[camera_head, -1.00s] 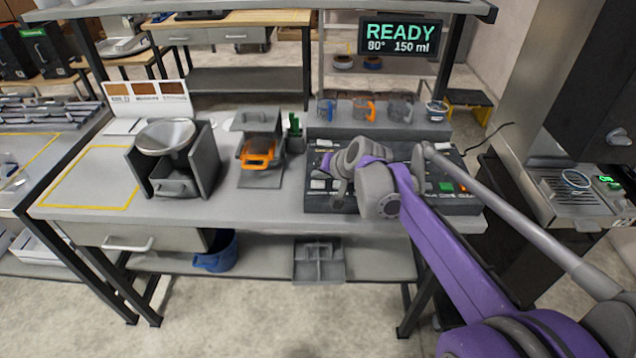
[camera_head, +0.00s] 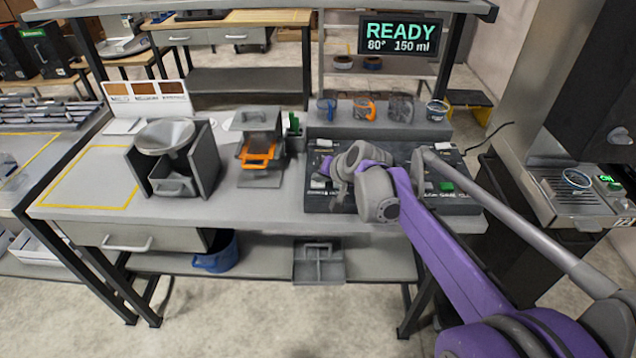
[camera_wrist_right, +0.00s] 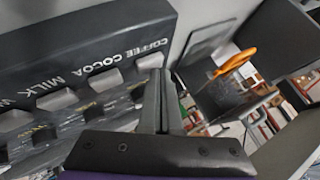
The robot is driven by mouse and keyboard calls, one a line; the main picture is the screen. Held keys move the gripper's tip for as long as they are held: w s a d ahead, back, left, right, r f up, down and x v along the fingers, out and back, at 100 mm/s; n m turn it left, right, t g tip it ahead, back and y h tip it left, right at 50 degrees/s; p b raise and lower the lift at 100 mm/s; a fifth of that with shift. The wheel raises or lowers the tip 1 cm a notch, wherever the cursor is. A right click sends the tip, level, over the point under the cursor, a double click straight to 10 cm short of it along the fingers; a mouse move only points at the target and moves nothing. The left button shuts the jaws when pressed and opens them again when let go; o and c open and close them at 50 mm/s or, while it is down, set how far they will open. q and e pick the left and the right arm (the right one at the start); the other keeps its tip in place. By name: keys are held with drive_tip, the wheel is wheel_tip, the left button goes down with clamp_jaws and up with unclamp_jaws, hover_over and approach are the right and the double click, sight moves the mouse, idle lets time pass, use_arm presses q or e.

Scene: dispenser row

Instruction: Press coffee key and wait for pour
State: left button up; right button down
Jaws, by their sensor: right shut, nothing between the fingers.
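The dark key panel (camera_head: 440,205) lies on the bench, partly hidden by my right arm. In the right wrist view its white keys carry the labels COFFEE, COCOA and MILK. The coffee key (camera_wrist_right: 150,62) is at the end of that row nearest the orange-handled thing. My right gripper (camera_head: 341,194) is shut and empty, low over the left part of the panel. In the wrist view its fingertips (camera_wrist_right: 156,75) overlap the coffee key; I cannot tell whether they touch it. The display (camera_head: 400,37) reads READY, 80°, 150 ml. My left gripper is out of view.
An orange-handled container (camera_head: 258,157) sits in a grey stand left of the panel. A funnel-topped unit (camera_head: 165,137) stands farther left. Several cups (camera_head: 364,108) line the raised ledge behind the panel. The yellow-outlined bench area (camera_head: 85,180) is clear.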

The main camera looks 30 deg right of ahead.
sight(320, 186)
drive_tip(key=shift+f, duration=0.35)
idle(0.5)
drive_tip(key=shift+r+p, duration=0.6)
drive_tip(key=shift+r, duration=0.3)
drive_tip(key=shift+r, duration=0.1)
wheel_tip(320, 186, up, 5)
drive_tip(key=p, duration=0.3)
drive_tip(key=shift+p, duration=0.3)
